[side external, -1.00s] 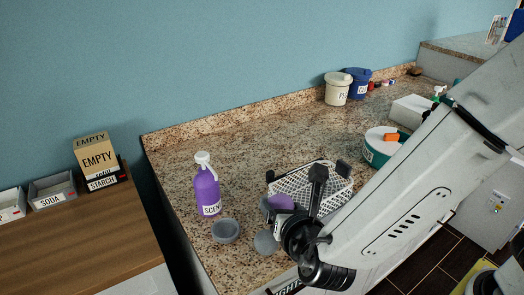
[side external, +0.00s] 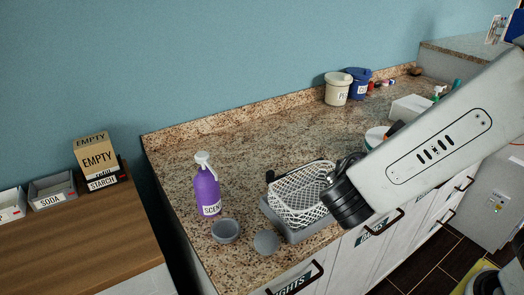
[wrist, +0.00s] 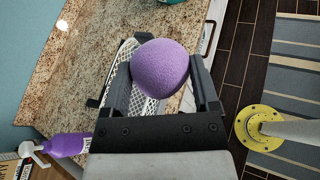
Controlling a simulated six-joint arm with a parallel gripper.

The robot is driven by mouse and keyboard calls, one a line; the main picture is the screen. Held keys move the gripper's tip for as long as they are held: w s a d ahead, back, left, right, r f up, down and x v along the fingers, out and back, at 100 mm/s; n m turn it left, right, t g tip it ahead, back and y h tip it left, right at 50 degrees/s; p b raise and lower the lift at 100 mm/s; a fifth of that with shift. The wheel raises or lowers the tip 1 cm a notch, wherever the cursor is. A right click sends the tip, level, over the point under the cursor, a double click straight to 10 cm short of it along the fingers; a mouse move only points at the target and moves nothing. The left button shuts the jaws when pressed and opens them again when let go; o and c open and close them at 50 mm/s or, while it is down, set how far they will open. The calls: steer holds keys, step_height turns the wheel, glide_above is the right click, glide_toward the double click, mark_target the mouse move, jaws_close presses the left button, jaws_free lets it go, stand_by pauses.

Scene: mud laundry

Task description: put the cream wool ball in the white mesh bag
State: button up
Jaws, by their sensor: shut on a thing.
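My gripper (wrist: 160,80) is shut on a purple, rough-textured ball (wrist: 160,62), held between its two dark fingers in the wrist view. No cream ball can be made out in either current view. The white mesh bag (side external: 296,204) stands open on the counter in the side view, held in a grey frame. In the wrist view the white mesh (wrist: 120,88) shows partly, behind the ball and left finger. My wrist is just right of the bag in the side view; the ball is hidden there.
A purple spray bottle (side external: 207,190), a grey cup (side external: 226,231) and a grey round disc (side external: 265,242) stand left of the bag. The counter behind the bag is clear.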

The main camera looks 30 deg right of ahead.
steer(key=w+a+f, duration=0.1)
steer(key=w+f, duration=0.3)
steer(key=w, duration=0.5)
glide_above(301, 192)
steer(key=s, duration=0.1)
steer(key=f, duration=0.4)
steer(key=shift+s+d+f, duration=0.15)
steer(key=shift+d+f, duration=0.05)
steer(key=shift+w+a+f, duration=0.1)
steer(key=shift+w+f, duration=0.35)
steer(key=shift+f, duration=0.05)
steer(key=shift+w+f, duration=0.1)
steer(key=shift+w+f, duration=0.15)
steer(key=shift+f, duration=1.6)
steer(key=shift+f, duration=0.5)
